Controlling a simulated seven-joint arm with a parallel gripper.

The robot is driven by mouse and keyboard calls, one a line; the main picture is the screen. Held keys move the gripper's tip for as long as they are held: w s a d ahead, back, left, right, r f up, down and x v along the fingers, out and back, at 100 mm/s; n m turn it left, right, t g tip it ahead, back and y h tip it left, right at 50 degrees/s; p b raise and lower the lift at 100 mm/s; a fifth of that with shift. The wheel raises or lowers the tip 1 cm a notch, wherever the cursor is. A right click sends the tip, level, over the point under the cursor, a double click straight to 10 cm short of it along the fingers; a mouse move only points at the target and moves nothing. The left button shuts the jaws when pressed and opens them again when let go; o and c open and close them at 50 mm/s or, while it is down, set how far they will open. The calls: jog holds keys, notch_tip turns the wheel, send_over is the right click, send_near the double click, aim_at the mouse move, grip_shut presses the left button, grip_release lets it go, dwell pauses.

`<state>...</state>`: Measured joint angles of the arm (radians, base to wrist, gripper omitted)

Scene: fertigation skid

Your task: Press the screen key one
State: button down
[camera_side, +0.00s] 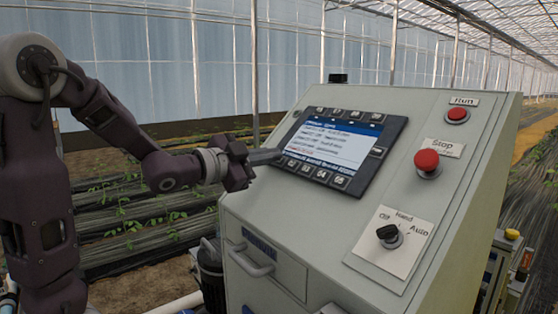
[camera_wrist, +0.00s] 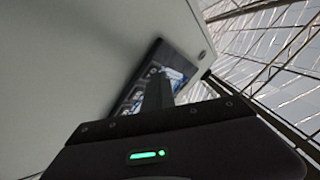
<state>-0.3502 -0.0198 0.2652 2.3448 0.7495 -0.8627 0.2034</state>
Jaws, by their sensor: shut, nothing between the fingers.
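The screen (camera_side: 338,142) is a dark-framed panel on the sloped face of the grey cabinet, lit with a blue and white list. A row of small keys runs along its lower edge; the readable labels seem to be 02 (camera_side: 292,163) to 05 (camera_side: 340,181). Key one is not visible; my fingertips cover the left end of this row. My gripper (camera_side: 278,156) is shut and empty, its tips at the screen's lower left corner. Contact cannot be told. In the wrist view the fingers (camera_wrist: 158,93) overlap the screen (camera_wrist: 180,66) and hide part of it.
More keys (camera_side: 338,112) line the screen's top edge, and one key (camera_side: 377,151) sits at its right. Right of it are a red Run button (camera_side: 457,115), a red Stop button (camera_side: 427,161) and a Hand/Auto knob (camera_side: 389,235). A drawer handle (camera_side: 250,262) protrudes below.

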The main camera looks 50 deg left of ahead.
jog(key=shift+s+r, duration=0.5)
jog(key=shift+r, duration=0.05)
jog(key=s+r, duration=0.1)
jog(key=r, duration=0.1)
jog(key=s+r, duration=0.1)
jog(key=s, duration=0.1)
jog(key=shift+s+r, duration=0.2)
jog(key=shift+r, duration=0.15)
dwell(0.6)
